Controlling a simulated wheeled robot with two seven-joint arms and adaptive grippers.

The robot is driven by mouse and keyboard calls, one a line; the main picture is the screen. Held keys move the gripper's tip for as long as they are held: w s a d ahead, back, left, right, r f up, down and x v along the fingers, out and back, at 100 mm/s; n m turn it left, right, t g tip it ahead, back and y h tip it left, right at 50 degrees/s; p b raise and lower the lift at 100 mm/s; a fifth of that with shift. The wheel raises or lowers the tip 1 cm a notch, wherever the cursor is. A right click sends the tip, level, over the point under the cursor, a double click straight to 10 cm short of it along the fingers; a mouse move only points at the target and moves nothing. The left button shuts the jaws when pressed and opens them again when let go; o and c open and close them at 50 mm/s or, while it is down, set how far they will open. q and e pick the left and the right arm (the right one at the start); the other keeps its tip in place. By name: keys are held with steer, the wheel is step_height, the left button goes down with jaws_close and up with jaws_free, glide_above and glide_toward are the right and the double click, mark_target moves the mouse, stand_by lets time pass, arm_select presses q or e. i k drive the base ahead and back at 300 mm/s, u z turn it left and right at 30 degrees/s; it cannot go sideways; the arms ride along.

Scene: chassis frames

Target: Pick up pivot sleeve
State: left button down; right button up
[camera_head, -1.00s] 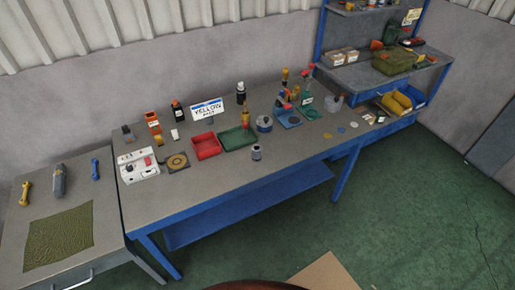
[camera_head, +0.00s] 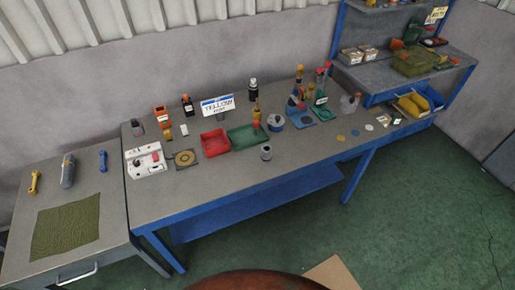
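A small grey cylindrical part (camera_head: 266,152) stands upright near the front edge of the long workbench (camera_head: 210,188). It looks like a sleeve, but I cannot tell for certain that it is the pivot sleeve. A larger grey round part with a blue band (camera_head: 276,123) stands behind it. Neither of my grippers is in view, and nothing in view is held.
A red tray (camera_head: 215,143) and green tray (camera_head: 247,137) lie mid-bench. A white control box (camera_head: 146,161) stands left, several flat discs lie right. A lower side table (camera_head: 115,225) adjoins at left. A brown rounded surface (camera_head: 255,280) shows at the bottom. Green floor is open at right.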

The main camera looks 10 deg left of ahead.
mark_target(266, 149)
steer(key=u, duration=0.6)
steer(key=i, duration=1.1)
steer(key=u, duration=0.2)
